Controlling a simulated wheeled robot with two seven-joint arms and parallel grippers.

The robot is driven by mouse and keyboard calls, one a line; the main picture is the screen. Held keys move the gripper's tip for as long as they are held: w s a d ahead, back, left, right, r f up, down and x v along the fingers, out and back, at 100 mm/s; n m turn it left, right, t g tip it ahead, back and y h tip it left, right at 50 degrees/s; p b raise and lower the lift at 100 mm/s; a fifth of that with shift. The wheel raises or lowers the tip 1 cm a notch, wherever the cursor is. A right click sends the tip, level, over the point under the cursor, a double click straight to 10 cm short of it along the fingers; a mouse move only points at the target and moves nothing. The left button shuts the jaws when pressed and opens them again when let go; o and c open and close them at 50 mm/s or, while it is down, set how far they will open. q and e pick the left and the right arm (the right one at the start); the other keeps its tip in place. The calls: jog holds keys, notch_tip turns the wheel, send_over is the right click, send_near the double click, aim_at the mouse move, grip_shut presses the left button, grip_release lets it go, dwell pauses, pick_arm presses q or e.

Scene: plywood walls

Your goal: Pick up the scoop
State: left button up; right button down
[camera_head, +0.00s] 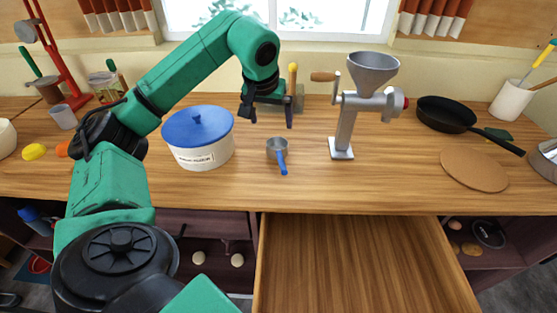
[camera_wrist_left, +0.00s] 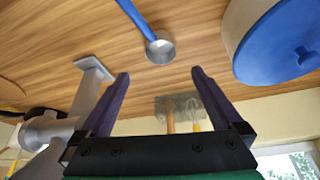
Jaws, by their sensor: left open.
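The scoop (camera_head: 277,149) is a small grey metal cup with a blue handle that points toward the front of the wooden counter. It rests on the counter between a white pot with a blue lid (camera_head: 198,138) and a grey grinder (camera_head: 346,127). My left gripper (camera_head: 268,119) is open and empty, above and slightly behind the scoop. In the left wrist view the scoop (camera_wrist_left: 160,51) lies beyond the open fingertips (camera_wrist_left: 159,72), apart from them, with its handle running to the upper left. My right gripper is in neither view.
A black pan (camera_head: 446,114) and a round brown board (camera_head: 473,170) are on the right of the counter (camera_head: 310,185). A wide wooden drawer (camera_head: 350,260) is open below the front edge. Utensils stand behind my left gripper. The counter in front of the scoop is clear.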

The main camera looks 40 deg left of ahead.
pick_arm(q)
jog(key=p, duration=0.1)
send_near(276, 146)
jog(key=f+p, duration=0.1)
jog(key=f, duration=0.2)
jog(key=d+f+p, duration=0.1)
jog(key=f, duration=0.1)
jog(key=shift+w+f+p, duration=0.2)
jog(key=shift+w+p, duration=0.05)
jog(key=shift+p, duration=0.1)
jog(key=shift+w+a+f, duration=0.15)
jog(key=shift+f, duration=0.2)
jog(key=c, duration=1.3)
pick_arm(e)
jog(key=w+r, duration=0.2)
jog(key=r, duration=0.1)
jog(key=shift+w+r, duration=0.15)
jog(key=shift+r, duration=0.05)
